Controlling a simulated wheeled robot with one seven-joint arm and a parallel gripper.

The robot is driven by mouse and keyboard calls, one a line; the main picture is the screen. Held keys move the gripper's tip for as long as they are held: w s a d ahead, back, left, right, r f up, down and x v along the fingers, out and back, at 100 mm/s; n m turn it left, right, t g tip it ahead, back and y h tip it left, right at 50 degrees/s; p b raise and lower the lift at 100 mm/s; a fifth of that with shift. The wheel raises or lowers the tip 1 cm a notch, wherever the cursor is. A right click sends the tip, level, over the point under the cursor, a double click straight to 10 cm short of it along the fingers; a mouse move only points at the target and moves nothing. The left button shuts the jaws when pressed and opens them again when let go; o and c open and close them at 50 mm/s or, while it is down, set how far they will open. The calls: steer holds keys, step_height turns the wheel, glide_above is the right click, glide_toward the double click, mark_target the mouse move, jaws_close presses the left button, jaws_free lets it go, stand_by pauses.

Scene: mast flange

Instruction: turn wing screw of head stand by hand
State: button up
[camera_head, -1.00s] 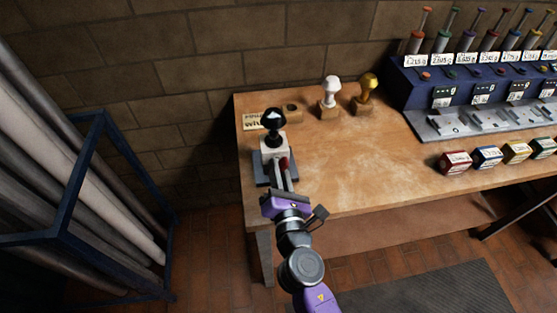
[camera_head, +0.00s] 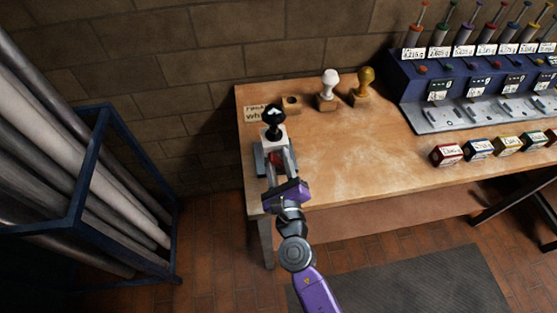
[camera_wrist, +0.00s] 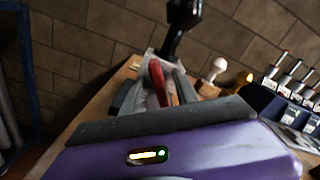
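The head stand (camera_head: 273,139) is a pale block on a grey base at the left end of the workbench. A black round-topped head (camera_head: 273,117) stands upright on it. The red wing screw (camera_head: 275,159) is on its near side and also shows as a red bar in the wrist view (camera_wrist: 158,82). My gripper (camera_head: 281,165) has a purple body and reaches toward the stand from the front. Its grey fingers look apart, one on each side of the red screw. Whether a finger touches the screw is hidden.
A white-knobbed stamp (camera_head: 329,88) and a gold one (camera_head: 363,86) stand behind to the right. A small wooden block (camera_head: 291,104) is near the wall. Coloured boxes (camera_head: 478,150) and a blue rack (camera_head: 440,75) are at the right. The bench middle is clear.

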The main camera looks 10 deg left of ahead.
steer(key=shift+s, duration=0.1)
steer(key=shift+v, duration=2.45)
steer(key=shift+d, duration=0.1)
